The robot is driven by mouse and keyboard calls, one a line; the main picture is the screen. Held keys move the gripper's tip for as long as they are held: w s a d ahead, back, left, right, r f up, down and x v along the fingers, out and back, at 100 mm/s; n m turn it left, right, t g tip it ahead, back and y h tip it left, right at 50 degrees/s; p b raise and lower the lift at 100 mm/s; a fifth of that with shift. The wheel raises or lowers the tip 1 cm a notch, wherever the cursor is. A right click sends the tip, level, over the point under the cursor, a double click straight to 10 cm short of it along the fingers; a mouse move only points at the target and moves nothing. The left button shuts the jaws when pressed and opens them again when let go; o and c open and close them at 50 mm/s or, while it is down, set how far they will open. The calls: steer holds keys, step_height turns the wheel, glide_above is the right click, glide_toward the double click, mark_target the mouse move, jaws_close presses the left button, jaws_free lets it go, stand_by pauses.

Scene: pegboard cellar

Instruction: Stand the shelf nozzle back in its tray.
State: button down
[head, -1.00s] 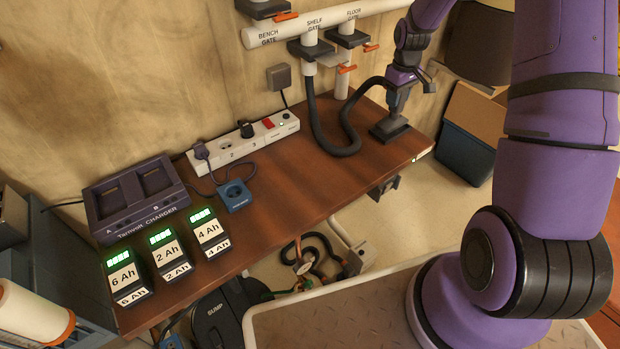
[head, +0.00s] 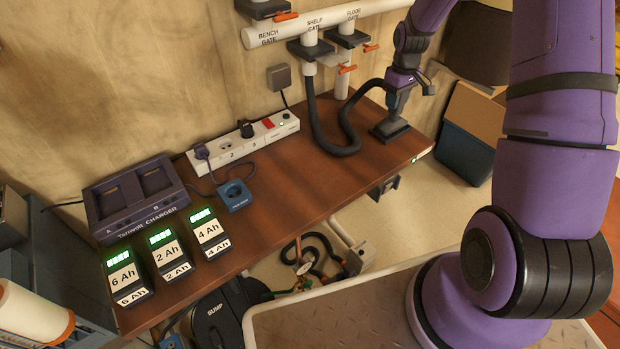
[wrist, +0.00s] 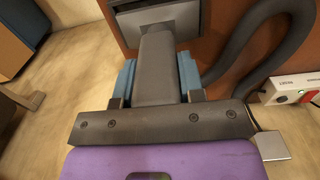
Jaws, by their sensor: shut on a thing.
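The shelf nozzle (head: 396,103) is dark grey, with a narrow neck and a wide flat foot, at the right end of the wooden bench. A black hose runs to it from the gate pipes. My gripper (head: 402,82) is shut on its neck from above. In the wrist view the blue pads of my gripper (wrist: 157,82) press both sides of the grey neck of the nozzle (wrist: 157,62), whose wide foot lies beyond. The nozzle looks about upright. I cannot make out the tray apart from the dark foot, nor whether the foot touches anything.
The black hose (head: 345,150) loops on the bench (head: 300,170) left of the nozzle. A power strip (head: 245,143), a charger (head: 137,200) and labelled batteries (head: 165,250) fill the left part. A blue bin (head: 466,150) stands on the floor past the bench's right end.

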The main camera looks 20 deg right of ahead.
steer(key=shift+f, duration=0.75)
stand_by(1.3)
steer(key=shift+c, duration=0.8)
jaws_free()
steer(key=shift+r, duration=3.5)
steer(key=shift+r, duration=0.1)
